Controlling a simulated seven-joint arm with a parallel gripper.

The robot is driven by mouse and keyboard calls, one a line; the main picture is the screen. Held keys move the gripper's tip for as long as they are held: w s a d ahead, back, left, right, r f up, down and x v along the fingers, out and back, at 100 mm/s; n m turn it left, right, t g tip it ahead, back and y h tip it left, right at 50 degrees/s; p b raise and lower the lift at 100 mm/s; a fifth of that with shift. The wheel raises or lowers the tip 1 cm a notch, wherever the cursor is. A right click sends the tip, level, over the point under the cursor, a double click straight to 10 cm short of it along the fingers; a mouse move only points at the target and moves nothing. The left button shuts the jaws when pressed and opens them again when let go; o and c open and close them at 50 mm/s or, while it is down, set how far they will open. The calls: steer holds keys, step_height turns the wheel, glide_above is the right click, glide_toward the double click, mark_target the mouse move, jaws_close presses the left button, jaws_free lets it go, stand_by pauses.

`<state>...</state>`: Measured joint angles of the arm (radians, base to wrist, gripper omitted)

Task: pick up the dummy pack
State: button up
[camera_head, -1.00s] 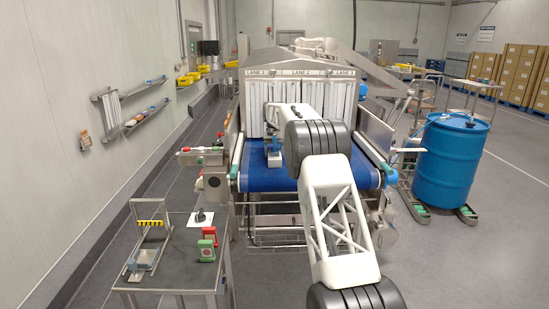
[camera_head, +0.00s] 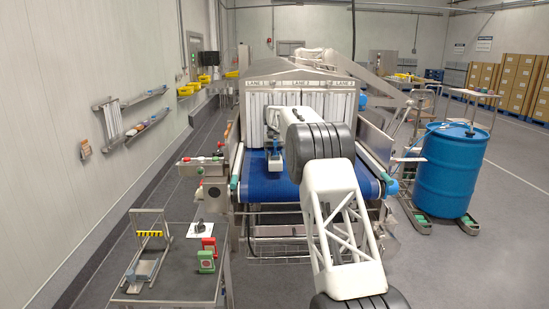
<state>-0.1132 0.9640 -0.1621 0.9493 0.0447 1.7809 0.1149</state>
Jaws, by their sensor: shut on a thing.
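My gripper (camera_head: 275,172) points down at the left-middle of the blue conveyor belt (camera_head: 325,188), in front of the strip curtain. It is shut on a small blue-grey thing at its tips, which I take for the dummy pack. The pack is tiny here and mostly hidden by the fingers. I cannot tell whether it touches the belt or hangs just above it. My arm covers part of the belt to the right of the gripper.
The tunnel hood (camera_head: 300,72) with hanging strips (camera_head: 290,110) stands close behind the gripper. A side table (camera_head: 180,285) at lower left holds a metal stand (camera_head: 148,262) and red and green boxes (camera_head: 206,258). A blue drum (camera_head: 450,168) stands at the right.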

steer(key=shift+s+d+r, duration=0.25)
steer(key=shift+s+d, duration=0.05)
steer(key=shift+s, duration=2.1)
steer(key=shift+s+d+r, duration=0.25)
steer(key=shift+s, duration=2.2)
steer(key=shift+s+d+r, duration=0.25)
steer(key=shift+s+d, duration=0.05)
steer(key=shift+s, duration=2.1)
steer(key=o, duration=0.5)
steer(key=c, duration=0.6)
steer(key=shift+c, duration=0.2)
steer(key=shift+s, duration=0.1)
